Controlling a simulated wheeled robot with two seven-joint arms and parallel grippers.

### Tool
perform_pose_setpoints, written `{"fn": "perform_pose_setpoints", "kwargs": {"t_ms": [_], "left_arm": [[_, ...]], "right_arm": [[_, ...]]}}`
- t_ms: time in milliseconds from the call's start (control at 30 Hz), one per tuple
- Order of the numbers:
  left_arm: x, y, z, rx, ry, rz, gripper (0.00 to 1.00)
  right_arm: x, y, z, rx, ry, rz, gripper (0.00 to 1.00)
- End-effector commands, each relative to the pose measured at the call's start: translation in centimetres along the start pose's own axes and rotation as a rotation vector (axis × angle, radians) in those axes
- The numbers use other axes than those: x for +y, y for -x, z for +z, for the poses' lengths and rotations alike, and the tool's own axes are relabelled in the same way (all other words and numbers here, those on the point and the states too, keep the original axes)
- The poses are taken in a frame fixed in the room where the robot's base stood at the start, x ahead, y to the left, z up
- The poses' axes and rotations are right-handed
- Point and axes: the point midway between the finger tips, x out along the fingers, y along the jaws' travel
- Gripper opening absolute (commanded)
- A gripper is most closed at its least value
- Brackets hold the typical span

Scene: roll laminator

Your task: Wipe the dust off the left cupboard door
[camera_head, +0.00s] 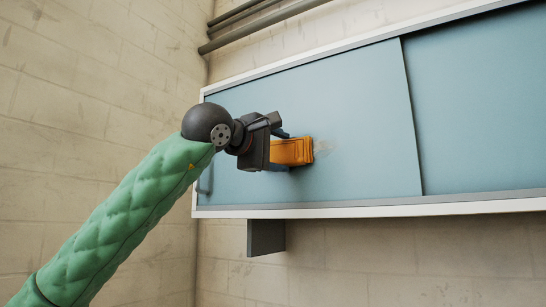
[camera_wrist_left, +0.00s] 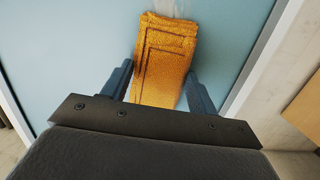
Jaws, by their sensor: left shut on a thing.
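The left cupboard door (camera_head: 350,105) is a flat light-blue panel in a white frame. A small pale dust patch (camera_head: 322,146) shows on it, just right of the sponge. My right gripper is not in view.
The right blue door (camera_head: 480,100) adjoins on the right. A small handle (camera_head: 205,178) is at the left door's left edge. A grey bracket (camera_head: 265,237) hangs below the cupboard. Pipes (camera_head: 255,22) run along the wall above. The brick wall stands close on the left.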

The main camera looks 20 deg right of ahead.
Motion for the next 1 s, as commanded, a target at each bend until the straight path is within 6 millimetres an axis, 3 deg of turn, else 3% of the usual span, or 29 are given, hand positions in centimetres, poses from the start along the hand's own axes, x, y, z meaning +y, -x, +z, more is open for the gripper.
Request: {"fn": "perform_pose_setpoints", "kwargs": {"t_ms": [1000], "left_arm": [[0.9, -1.3, 5.3, 0.0, 0.0, -0.001, 0.41]], "right_arm": [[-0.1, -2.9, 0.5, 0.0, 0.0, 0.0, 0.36]]}}
